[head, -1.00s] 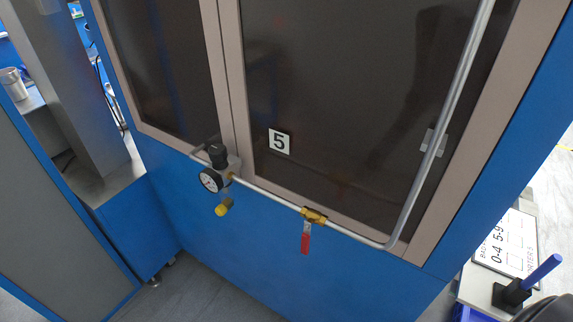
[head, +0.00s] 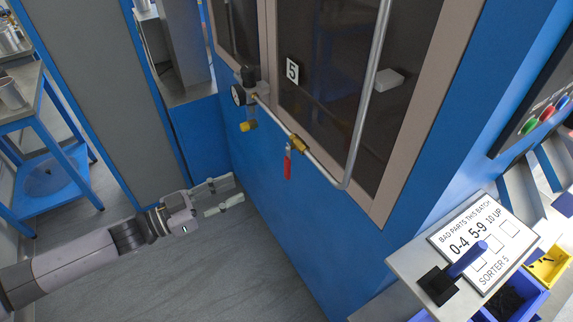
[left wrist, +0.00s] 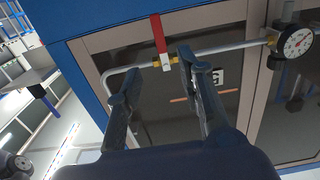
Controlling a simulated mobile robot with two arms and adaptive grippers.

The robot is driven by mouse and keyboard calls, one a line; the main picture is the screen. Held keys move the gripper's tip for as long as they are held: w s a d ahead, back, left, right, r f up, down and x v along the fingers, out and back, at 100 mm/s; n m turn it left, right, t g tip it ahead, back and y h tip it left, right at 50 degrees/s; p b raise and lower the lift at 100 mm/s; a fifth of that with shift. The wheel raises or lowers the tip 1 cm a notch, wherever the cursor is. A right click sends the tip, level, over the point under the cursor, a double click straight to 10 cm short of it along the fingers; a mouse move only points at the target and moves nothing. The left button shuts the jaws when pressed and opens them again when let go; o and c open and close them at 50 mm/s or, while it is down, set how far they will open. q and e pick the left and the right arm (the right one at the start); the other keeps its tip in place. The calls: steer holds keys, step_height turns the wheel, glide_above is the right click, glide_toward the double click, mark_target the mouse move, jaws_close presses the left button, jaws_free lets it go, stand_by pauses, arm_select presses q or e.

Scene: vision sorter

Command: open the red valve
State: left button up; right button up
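The red valve handle (head: 287,166) hangs down from a brass valve body (head: 298,144) on a grey pipe (head: 325,170), crosswise to the pipe's lower run. My left gripper (head: 239,189) is open and empty, left of the handle and apart from it in the head view. In the left wrist view the open fingers (left wrist: 158,66) point toward the pipe, with the red handle (left wrist: 158,35) and brass body (left wrist: 168,61) showing between and beyond the tips. The handle points up in that view. My right gripper is not in view.
A pressure gauge (head: 238,95) with a yellow-capped fitting sits on the pipe left of the valve. The blue cabinet (head: 300,240) stands behind. A table with a sign (head: 483,240) and a blue lever (head: 467,260) is at the right. Floor below the gripper is clear.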

mark_target(285, 168)
arm_select(q)
steer(key=p+x, duration=0.2)
steer(key=x, duration=1.3)
steer(key=shift+w+d+p, duration=0.1)
steer(key=shift+d+p, duration=0.15)
steer(key=shift+p, duration=0.15)
jaws_close()
